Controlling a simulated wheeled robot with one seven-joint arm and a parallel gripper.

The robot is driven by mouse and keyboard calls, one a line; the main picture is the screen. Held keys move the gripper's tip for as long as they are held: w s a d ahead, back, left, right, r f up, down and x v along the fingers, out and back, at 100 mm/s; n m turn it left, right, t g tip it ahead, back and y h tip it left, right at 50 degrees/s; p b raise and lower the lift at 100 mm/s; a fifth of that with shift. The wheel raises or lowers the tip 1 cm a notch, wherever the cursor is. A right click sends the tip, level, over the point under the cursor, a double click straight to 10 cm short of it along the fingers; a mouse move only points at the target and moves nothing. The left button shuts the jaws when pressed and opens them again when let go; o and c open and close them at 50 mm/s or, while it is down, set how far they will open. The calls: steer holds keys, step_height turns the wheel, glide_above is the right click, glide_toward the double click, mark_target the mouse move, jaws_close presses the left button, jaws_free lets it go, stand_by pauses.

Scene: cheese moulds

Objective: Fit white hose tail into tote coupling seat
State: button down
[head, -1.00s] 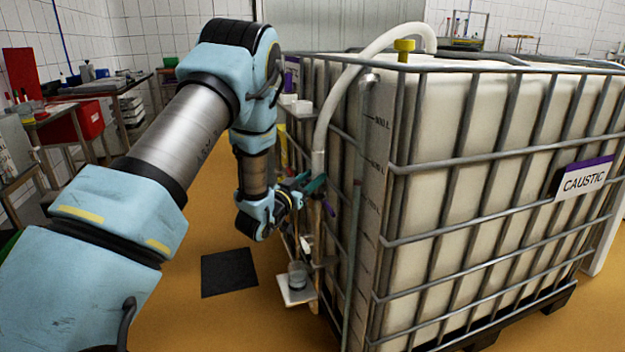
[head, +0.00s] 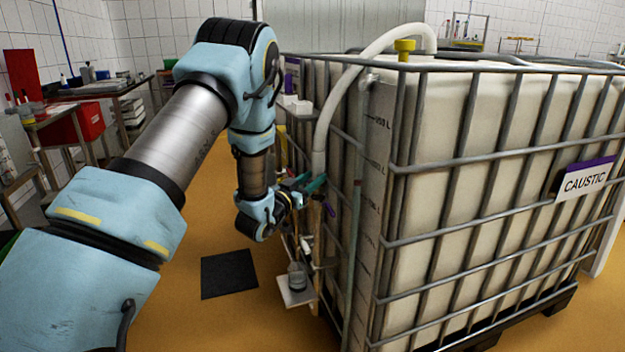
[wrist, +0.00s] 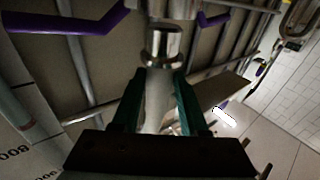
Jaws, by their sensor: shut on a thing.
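The white hose (head: 343,84) arches from the top of the caustic tote (head: 470,180) and hangs down its near left corner. Its lower end reaches my gripper (head: 311,183). In the wrist view my teal-fingered gripper (wrist: 159,103) is shut around a shiny metal, tube-like piece (wrist: 155,95), apparently the hose tail. A metal collar (wrist: 163,44) lies just beyond the fingertips, in line with that piece; it may be the coupling seat. I cannot tell whether the two touch or are joined. In the head view the arm and fingers hide the joint.
Grey cage bars (head: 450,160) stand close beside the gripper. Purple handles (wrist: 95,22) flank the collar. A dark mat (head: 228,273) lies on the open yellow floor to the left.

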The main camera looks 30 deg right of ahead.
steer(key=shift+f+b, duration=1.7)
steer(key=shift+f, duration=0.25)
steer(key=shift+c, duration=1.8)
jaws_free()
steer(key=shift+a, duration=0.1)
steer(key=b+v, duration=0.1)
steer(key=v, duration=0.9)
steer(key=shift+s+a+b, duration=0.25)
steer(key=shift+b, duration=0.05)
